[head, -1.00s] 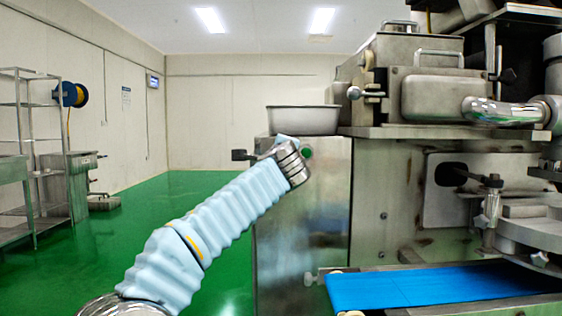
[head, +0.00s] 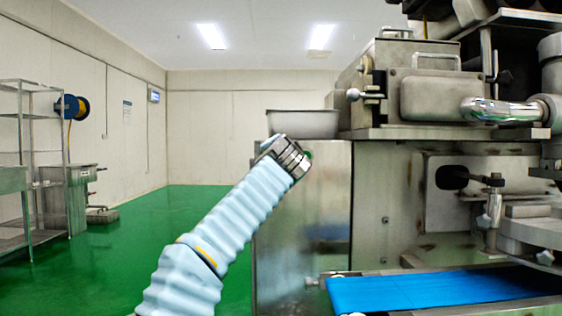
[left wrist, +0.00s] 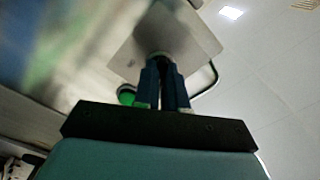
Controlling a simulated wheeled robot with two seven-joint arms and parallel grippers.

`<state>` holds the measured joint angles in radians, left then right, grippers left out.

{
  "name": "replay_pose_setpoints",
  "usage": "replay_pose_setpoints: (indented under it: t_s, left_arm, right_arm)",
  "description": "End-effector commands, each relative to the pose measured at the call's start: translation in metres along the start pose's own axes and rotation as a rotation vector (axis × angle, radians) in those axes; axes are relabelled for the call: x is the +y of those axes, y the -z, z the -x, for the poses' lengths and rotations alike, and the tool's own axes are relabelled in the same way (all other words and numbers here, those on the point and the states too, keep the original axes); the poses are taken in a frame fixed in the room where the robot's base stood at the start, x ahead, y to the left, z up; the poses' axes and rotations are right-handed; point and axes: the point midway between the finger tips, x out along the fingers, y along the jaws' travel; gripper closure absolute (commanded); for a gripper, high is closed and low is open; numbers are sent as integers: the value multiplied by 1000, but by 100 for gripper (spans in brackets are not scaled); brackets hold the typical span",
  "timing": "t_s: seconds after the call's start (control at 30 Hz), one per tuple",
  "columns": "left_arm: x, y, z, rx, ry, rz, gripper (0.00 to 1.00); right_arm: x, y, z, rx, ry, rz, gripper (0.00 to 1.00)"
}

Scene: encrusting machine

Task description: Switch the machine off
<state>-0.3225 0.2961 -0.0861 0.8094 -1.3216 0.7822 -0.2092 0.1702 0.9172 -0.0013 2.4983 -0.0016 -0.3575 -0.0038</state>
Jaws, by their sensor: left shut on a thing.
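The machine (head: 385,215) is a steel unit filling the right side of the head view. A green button (head: 309,155) on its front cabinet (head: 310,240) shows just past my left wrist. In the left wrist view, my left gripper (left wrist: 164,64) has its dark fingers close together, reaching to a pale grey panel (left wrist: 190,35). The green button (left wrist: 127,95) is beside the fingers, to their left. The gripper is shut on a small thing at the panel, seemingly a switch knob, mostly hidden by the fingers. My right gripper is not in view.
A metal pan (head: 303,124) stands on the cabinet just above my left wrist. A blue conveyor belt (head: 430,290) runs along the lower right. Steel shelving (head: 30,160) stands at the far left. The green floor (head: 120,255) between is clear.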

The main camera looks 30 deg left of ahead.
Motion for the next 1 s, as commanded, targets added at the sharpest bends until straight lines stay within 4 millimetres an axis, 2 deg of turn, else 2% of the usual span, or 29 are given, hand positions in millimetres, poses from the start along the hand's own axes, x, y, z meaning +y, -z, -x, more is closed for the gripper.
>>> replay_pose_setpoints:
  t_s: [0.3, 0.83, 0.87, 1.0]
  left_arm:
    - [3, -1, -1, -5, -4, 116, 100]
    - [3, -2, -1, -7, -5, 140, 100]
    - [3, -2, -1, -7, -5, 140, 88]
    - [2, -1, -1, -6, -4, 139, 66]
  right_arm:
    - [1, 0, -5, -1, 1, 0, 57]
    - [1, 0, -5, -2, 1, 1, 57]
    - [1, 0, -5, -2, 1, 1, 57]
    - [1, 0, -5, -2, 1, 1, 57]
